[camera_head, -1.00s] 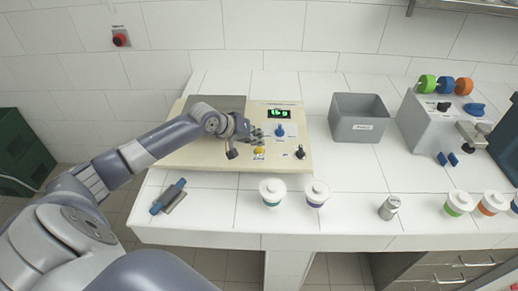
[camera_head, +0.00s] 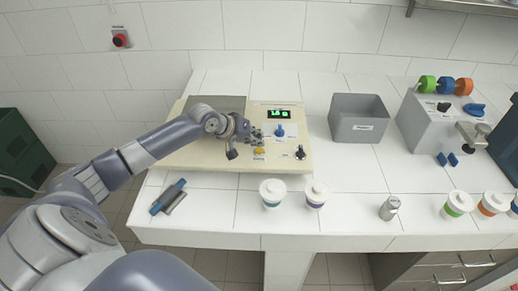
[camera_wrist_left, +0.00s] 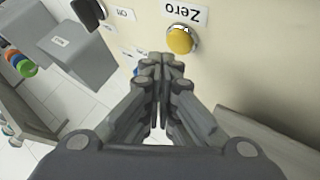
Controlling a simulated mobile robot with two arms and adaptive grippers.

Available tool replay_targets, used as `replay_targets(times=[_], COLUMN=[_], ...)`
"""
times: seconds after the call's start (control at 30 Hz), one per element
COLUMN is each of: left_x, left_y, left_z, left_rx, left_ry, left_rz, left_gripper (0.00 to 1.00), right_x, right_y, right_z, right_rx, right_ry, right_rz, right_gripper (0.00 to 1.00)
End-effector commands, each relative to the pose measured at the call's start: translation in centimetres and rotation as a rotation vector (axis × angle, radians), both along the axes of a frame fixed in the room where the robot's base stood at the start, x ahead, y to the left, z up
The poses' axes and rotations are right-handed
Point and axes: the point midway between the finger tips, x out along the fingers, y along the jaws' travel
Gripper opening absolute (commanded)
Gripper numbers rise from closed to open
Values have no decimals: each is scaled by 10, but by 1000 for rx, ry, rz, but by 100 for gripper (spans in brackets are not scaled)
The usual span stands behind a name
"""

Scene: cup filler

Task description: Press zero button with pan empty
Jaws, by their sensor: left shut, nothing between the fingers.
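The scale (camera_head: 180,157) is a beige box on the white counter with a grey pan (camera_head: 222,101) on top. The visible part of the pan is bare; my arm hides its front. The green display (camera_head: 278,114) is lit, its digits too small to read surely. The yellow zero button (camera_head: 260,151) is on the scale's panel. It also shows in the left wrist view (camera_wrist_left: 180,40), under a "Zero" label. My left gripper (camera_head: 256,135) is shut and empty. Its fingertips (camera_wrist_left: 164,72) appear just short of the button, apart from it. My right gripper is not in view.
A blue knob (camera_head: 280,131) and a black knob (camera_head: 300,153) sit near the button. A grey bin (camera_head: 358,126) stands right of the scale. Two lidded cups (camera_head: 272,193) (camera_head: 316,194) stand in front, and a blue-grey tool (camera_head: 169,197) lies at the front left.

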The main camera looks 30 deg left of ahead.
Motion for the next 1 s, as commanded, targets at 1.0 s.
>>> replay_targets(times=[1.0], left_x=[0], left_y=[0], left_z=[-13], left_rx=[0], left_ry=[1], left_rz=[-1], left_gripper=[0], right_x=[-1], right_y=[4], right_z=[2], right_rx=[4], right_ry=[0], right_rz=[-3], right_gripper=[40])
